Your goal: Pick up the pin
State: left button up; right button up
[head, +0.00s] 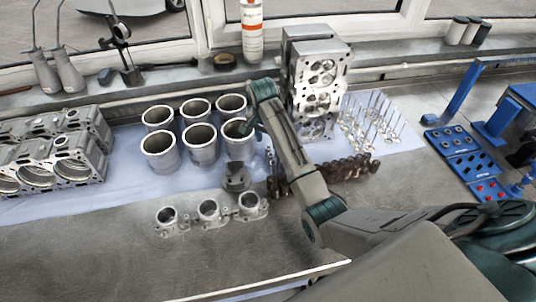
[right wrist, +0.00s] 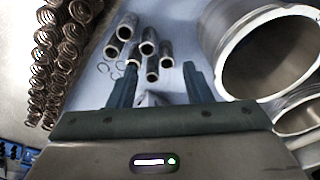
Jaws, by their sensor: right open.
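Several pins, short hollow grey metal tubes, stand close together on the pale blue sheet in the right wrist view; the nearest pin (right wrist: 152,68) shows between the fingers. My right gripper (right wrist: 160,82) is open, with its two dark teal fingers apart on either side of the nearer pins and nothing held. I cannot tell how high the fingertips are above the pins. In the head view the right gripper (head: 247,127) hangs beside the cylinder liners, and the pins are mostly hidden behind my arm. My left gripper is not in view.
Large cylinder liners (head: 159,150) stand close beside the gripper. Coil springs (right wrist: 45,55) and small rings (right wrist: 104,68) lie near the pins. A cylinder head (head: 318,75), valves (head: 368,122) and an engine block (head: 55,150) stand around. The front bench is clear at left.

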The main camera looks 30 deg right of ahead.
aim_at(268, 147)
jog(key=f, duration=0.1)
jog(key=w+f+p, duration=0.1)
jog(key=d+f+p, duration=0.1)
jog(key=shift+w, duration=0.25)
notch_tip(268, 147, down, 2)
jog(key=shift+w+d+f+p, duration=0.1)
jog(key=shift+p, duration=0.45)
jog(key=shift+f, duration=0.25)
jog(key=c, duration=1)
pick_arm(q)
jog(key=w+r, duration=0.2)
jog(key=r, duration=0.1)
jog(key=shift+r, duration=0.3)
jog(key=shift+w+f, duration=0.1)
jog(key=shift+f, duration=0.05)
pick_arm(e)
jog(key=shift+r, duration=0.2)
